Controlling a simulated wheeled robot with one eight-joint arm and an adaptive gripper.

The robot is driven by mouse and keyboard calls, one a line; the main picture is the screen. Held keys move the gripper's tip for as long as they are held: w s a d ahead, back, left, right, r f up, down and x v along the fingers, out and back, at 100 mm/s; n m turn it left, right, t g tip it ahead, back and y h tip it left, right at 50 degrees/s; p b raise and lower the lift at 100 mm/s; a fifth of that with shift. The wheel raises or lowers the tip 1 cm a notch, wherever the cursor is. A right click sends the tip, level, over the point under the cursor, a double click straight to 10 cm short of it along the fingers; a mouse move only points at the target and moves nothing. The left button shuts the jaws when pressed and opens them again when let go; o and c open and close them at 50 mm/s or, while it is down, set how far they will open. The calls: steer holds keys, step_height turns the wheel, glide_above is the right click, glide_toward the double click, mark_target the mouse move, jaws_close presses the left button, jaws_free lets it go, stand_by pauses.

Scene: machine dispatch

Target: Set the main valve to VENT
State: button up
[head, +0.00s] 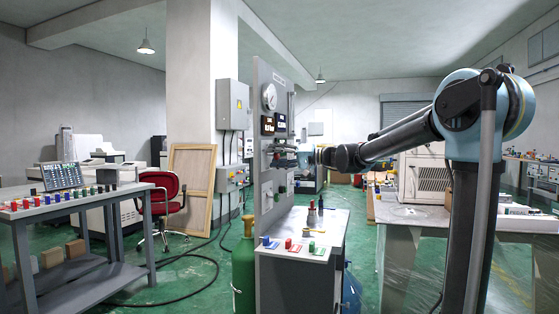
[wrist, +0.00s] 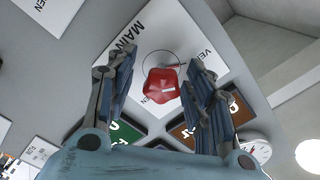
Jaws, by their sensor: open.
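The main valve is a red lobed knob (wrist: 161,84) on a white plate (wrist: 195,42) lettered MAIN, in the wrist view. One label by the plate's right edge begins "VEN"; another at the lower left is partly covered. A small pale mark shows on the knob's right side; which label it marks I cannot tell. My gripper (wrist: 162,62) is open, one finger on each side of the knob; contact cannot be told. In the head view my gripper (head: 287,155) is at the grey upright panel (head: 270,85), and the knob cannot be made out there.
Green (wrist: 124,132) and brown (wrist: 181,134) plates and a round gauge (wrist: 258,150) are near the knob. The head view shows a bench (head: 325,225) with small coloured parts below the panel, a green cylinder (head: 244,270) at left, and another table (head: 420,217) under my arm.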

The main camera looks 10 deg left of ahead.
steer(key=d, duration=1.2)
steer(key=shift+s, duration=0.4)
steer(key=s+d+f+m+h, duration=0.2)
steer(key=s+d+f+h, duration=0.4)
steer(key=s+d+f, duration=0.4)
steer(key=s+d+f+m+h, duration=0.1)
steer(key=s+d+f+h, duration=0.5)
steer(key=f, duration=1.3)
steer(key=s+d+f+m+t+h, duration=0.1)
steer(key=s+d+f+h, duration=0.5)
steer(key=s+d+f, duration=0.8)
steer(key=d+m, duration=0.1)
steer(key=d, duration=0.4)
steer(key=shift+s+f+m, duration=0.25)
steer(key=shift+m, duration=0.05)
steer(key=shift+a, duration=0.1)
steer(key=shift+w+f, duration=0.2)
steer(key=shift+w, duration=0.25)
